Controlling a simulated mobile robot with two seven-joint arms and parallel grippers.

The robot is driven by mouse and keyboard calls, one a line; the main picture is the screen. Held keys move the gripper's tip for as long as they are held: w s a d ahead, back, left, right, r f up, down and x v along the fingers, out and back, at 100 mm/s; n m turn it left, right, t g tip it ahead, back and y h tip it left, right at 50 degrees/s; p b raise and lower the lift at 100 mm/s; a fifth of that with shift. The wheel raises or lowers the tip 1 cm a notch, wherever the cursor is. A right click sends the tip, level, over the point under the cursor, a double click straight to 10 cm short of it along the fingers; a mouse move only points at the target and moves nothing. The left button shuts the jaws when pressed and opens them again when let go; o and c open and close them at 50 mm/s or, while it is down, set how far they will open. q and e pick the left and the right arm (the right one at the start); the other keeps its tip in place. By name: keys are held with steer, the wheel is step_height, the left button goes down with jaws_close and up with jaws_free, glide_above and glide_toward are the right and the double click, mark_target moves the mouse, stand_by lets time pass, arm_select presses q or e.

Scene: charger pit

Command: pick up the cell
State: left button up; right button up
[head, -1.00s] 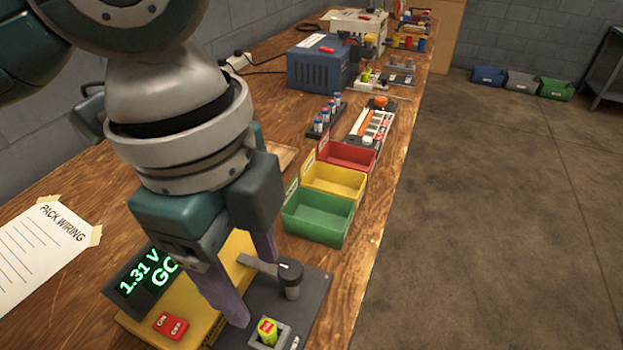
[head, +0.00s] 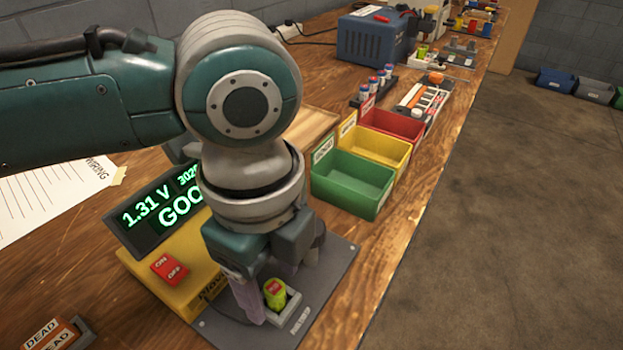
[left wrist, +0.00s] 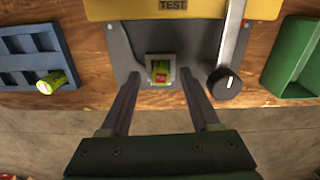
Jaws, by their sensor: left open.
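A yellow-green cell (head: 275,291) with a red label stands in the small square holder on the dark plate of the yellow tester (head: 172,280). It also shows in the left wrist view (left wrist: 161,71), between and just beyond my fingertips. My left gripper (head: 272,283) is open and points down over the holder. One finger is beside the cell in the head view; the other is mostly hidden. My right gripper is not in view.
The tester screen (head: 160,210) reads 1.31 V, with "GOO" visible. A lever with a dark knob (left wrist: 223,83) stands right of the holder. Green (head: 352,183), yellow and red bins stand behind. Another cell (left wrist: 52,82) lies at a blue tray (left wrist: 33,52).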

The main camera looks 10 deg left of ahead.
arm_select(q)
steer(key=shift+f, duration=0.25)
jaws_close()
stand_by(0.3)
